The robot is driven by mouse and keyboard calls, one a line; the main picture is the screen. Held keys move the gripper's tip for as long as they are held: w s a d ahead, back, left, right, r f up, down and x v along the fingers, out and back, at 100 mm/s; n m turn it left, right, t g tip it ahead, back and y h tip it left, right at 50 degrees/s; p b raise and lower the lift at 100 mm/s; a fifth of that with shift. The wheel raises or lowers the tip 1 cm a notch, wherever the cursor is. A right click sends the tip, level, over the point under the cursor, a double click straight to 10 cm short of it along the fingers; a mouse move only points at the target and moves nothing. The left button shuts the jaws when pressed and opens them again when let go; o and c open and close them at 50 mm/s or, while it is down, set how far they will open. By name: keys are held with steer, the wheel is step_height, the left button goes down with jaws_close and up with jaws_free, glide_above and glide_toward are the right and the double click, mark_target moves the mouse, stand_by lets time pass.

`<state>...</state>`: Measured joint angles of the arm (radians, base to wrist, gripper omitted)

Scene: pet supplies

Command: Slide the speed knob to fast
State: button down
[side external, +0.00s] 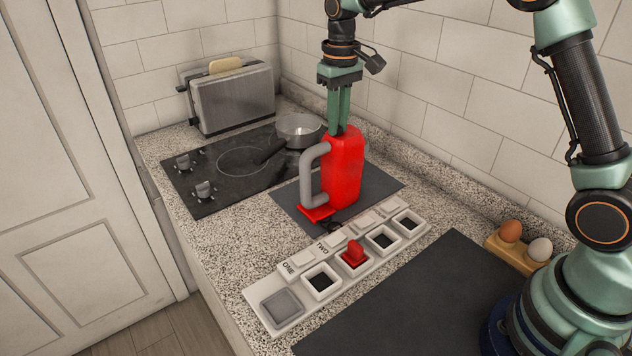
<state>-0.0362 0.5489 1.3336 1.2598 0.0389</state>
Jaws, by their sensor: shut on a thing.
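A red appliance (343,168) with a grey side handle (312,178) stands upright on a dark mat (375,183) in the middle of the counter. My gripper (340,131) points straight down onto its top from above. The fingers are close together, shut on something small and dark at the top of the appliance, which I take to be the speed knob. The fingertips mostly hide the knob. Its position along its slide and any speed marks cannot be made out.
A white strip (334,285) with labels, switches, dark wells and a red piece (355,254) lies in front. Behind are a cooktop (210,180), a pan (299,129) and a toaster (234,101) with bread. Eggs (511,231) sit right, beside a bare dark mat (420,300).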

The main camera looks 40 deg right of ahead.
steer(key=shift+a+r, duration=0.1)
steer(key=shift+a, duration=0.65)
steer(key=c, duration=0.8)
jaws_free()
step_height(320, 180, up, 12)
